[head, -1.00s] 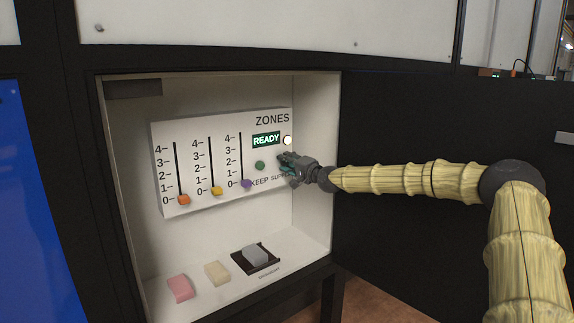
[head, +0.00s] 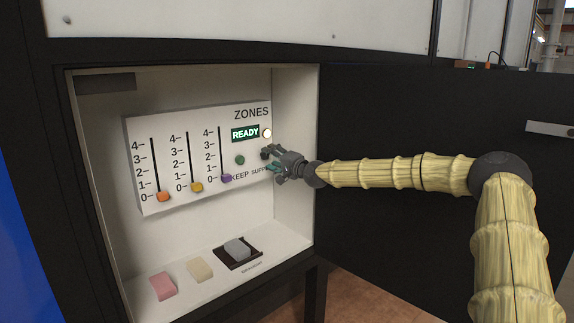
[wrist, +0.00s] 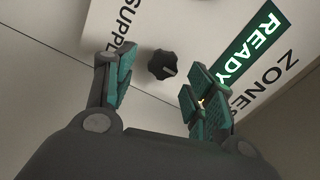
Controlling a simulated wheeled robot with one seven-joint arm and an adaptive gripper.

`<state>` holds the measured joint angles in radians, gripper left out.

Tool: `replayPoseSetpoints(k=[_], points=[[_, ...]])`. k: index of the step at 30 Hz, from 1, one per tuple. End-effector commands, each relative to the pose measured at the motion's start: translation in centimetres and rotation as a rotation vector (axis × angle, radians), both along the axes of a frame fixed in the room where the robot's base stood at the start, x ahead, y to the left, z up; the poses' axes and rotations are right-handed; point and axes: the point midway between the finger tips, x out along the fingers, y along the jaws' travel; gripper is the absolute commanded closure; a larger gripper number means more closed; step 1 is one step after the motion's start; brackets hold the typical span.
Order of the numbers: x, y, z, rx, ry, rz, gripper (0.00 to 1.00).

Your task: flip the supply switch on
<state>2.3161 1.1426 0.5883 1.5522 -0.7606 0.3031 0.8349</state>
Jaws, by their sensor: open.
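The supply switch is a black rotary knob (wrist: 163,64) with a pale pointer mark, on the white panel (head: 150,203) beside the SUPPLY lettering. In the wrist view my gripper (wrist: 158,84) is open, with one teal-padded finger on each side of the knob's line. The knob shows in the gap ahead, and nothing is held. I cannot tell whether a finger touches it. In the head view my gripper (head: 270,160) is at the panel's right end and partly covers the knob and lettering. A lit READY display (head: 245,133) sits above.
The panel also has orange (head: 163,196), yellow (head: 196,187) and purple (head: 226,178) sliders near 0, a green button (head: 240,160) and a white lamp (head: 267,133). Pink (head: 163,285), cream (head: 200,269) and grey (head: 237,248) blocks lie below. The cabinet's right wall (head: 295,130) is close.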

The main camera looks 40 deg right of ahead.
Motion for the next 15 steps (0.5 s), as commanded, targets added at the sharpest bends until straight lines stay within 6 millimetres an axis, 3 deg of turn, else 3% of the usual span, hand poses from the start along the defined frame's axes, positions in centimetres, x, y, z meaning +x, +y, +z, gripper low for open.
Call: replayPoseSetpoints(k=[15], points=[[-5.0, -0.6, 0.1, 0.003, -0.001, -0.002, 0.46]])
